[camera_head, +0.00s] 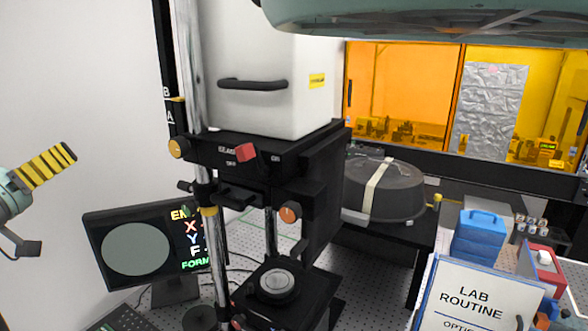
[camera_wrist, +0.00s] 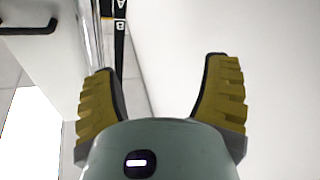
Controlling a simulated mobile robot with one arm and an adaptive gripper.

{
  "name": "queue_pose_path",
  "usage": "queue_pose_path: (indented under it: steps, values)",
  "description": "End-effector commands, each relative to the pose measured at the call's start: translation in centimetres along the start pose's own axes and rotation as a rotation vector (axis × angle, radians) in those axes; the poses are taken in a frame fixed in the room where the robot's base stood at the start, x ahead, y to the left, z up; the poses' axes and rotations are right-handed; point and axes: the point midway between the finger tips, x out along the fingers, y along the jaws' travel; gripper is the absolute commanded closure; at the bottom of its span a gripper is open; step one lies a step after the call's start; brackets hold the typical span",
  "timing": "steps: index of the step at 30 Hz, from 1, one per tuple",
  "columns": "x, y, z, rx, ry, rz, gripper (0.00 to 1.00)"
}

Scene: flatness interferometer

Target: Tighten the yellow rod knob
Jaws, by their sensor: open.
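The yellow rod knob (camera_head: 179,148) is a round yellow-orange knob at the left end of the black carriage, beside the chrome rod (camera_head: 187,70) in the head view. My gripper (camera_head: 72,150) is at the far left of that view, apart from the knob, with its yellow ribbed fingers pointing toward the instrument. In the wrist view my gripper (camera_wrist: 163,64) is open and empty, with white wall between the fingers. The chrome rod (camera_wrist: 92,28) shows there behind the left finger. I cannot make out the knob in the wrist view.
The white housing (camera_head: 262,90) with a black handle stands above the carriage. A red knob (camera_head: 246,152) and an orange knob (camera_head: 290,213) stick out nearby. A monitor (camera_head: 145,250) stands low at left. Open space lies between my gripper and the rod.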

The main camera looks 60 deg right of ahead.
Motion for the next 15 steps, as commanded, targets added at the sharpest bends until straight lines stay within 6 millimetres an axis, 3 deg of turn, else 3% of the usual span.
queue_pose_path:
  steps: [3, 6, 11, 15]
  values:
    - [-0.2, 3.4, 2.5, 0.075, -0.137, 0.145, 0.25]
    - [-0.7, 5.3, 3.9, 0.12, -0.218, 0.224, 0.25]
    - [-0.8, 6.6, 4.6, 0.15, -0.269, 0.275, 0.25]
    - [0.2, 7.2, 4.8, 0.146, -0.274, 0.281, 0.25]
